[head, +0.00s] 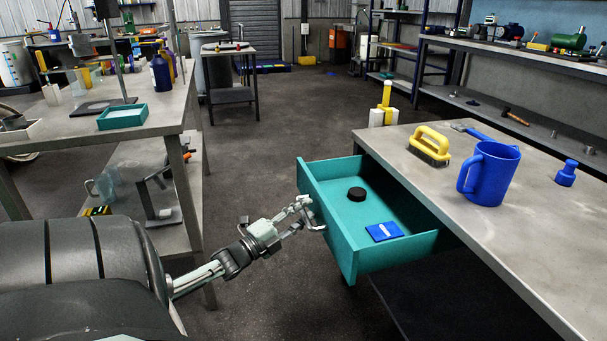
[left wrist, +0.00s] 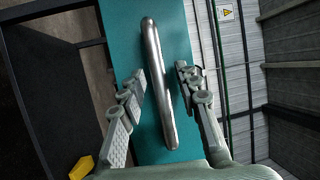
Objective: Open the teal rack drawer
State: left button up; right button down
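The teal drawer (head: 395,254) is pulled well out from under the grey bench (head: 420,190) at the right of the head view. A black round disc (head: 357,194) and a flat blue piece (head: 384,232) lie inside it. My left gripper (head: 307,213) is at the drawer's front face. In the left wrist view, the long metal handle (left wrist: 159,85) on the teal front (left wrist: 175,25) lies between the fingers of my left gripper (left wrist: 160,76). The fingers are apart, with teal showing on both sides of the handle. My right gripper is not in view.
On the bench stand a blue mug (head: 489,174), a yellow brush (head: 430,146) and a small blue bottle (head: 566,173). A second workbench (head: 60,135) at the left bears a teal tray (head: 122,117). Open floor lies between the benches.

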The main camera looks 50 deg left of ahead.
pick_arm(q)
jog(key=s+f, duration=0.2)
jog(key=s, duration=1)
dwell(0.5)
